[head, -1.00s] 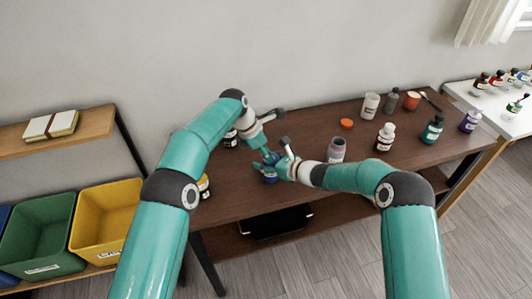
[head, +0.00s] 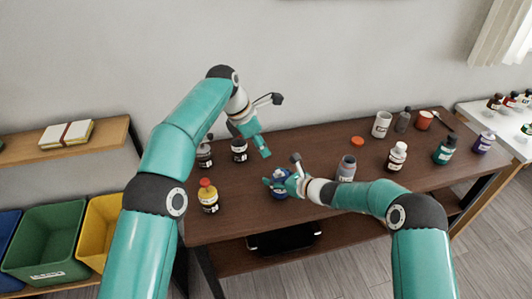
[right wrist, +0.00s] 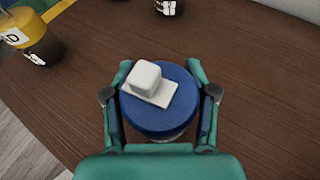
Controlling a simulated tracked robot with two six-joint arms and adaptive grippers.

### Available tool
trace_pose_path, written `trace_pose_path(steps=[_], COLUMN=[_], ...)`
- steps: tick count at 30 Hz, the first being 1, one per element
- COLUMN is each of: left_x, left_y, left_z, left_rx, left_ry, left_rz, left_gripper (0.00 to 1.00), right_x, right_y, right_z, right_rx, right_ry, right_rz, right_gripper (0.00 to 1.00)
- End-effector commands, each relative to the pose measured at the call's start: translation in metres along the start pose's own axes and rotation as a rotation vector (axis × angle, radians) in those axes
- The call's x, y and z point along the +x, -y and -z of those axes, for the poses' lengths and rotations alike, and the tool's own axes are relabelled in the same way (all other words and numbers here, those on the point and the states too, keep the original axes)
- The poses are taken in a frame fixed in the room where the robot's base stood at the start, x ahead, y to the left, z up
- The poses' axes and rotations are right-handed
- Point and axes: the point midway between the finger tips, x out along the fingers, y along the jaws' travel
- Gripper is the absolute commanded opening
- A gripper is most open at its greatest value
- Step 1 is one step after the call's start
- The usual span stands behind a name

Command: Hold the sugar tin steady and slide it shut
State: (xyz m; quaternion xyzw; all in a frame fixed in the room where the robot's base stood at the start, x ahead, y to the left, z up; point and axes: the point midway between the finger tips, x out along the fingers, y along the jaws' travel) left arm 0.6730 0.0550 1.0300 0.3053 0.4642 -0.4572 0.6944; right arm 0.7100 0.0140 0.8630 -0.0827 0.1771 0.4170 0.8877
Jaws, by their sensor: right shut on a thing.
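The sugar tin has a round blue lid with a white cube-shaped knob on a flat white plate, seen from above in the right wrist view (right wrist: 170,113). In the head view the tin (head: 279,194) stands near the front edge of the brown table. My right gripper (head: 272,184) is shut on it, with one finger on each side of the blue lid. A pale strip of the body shows below the lid; whether the lid is fully closed I cannot tell. My left gripper (head: 262,148) is raised behind the tin, apart from it; its finger opening is unclear.
A yellow bottle with a red cap (head: 208,197) and dark jars (head: 239,150) stand left of the tin. A grey jar (head: 347,167), white bottle (head: 397,157) and orange lid (head: 358,141) lie to the right. Bare tabletop separates the tin from these.

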Motion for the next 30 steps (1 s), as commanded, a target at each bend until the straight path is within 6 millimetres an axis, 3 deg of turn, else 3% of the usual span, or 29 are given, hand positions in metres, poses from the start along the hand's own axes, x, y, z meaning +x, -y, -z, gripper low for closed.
trace_pose_path(steps=[11, 12, 17, 30], left_x=[-0.0023, -0.0022, -0.0021, -0.0020], left_y=[0.0001, 0.0001, 0.0001, 0.0001], left_z=[0.0001, 0.0001, 0.0002, 0.0002], left_rx=[0.000, 0.000, 0.000, 0.000], left_ry=[0.000, 0.000, 0.000, 0.000], left_rz=[0.001, 0.000, 0.000, 0.001], left_gripper=[0.29, 0.29, 0.29, 0.29], right_x=[-0.0001, -0.0001, -0.0001, -0.0058], right_y=[0.0002, 0.0002, 0.0002, 0.0006], right_z=[-0.0006, -0.0006, -0.0005, 0.0001], right_rx=[0.000, 0.000, 0.000, 0.000], right_ry=[0.001, 0.001, 0.001, -0.001], right_rz=[0.000, 0.000, 0.000, 0.000], right_gripper=[0.18, 0.60, 0.87, 0.87])
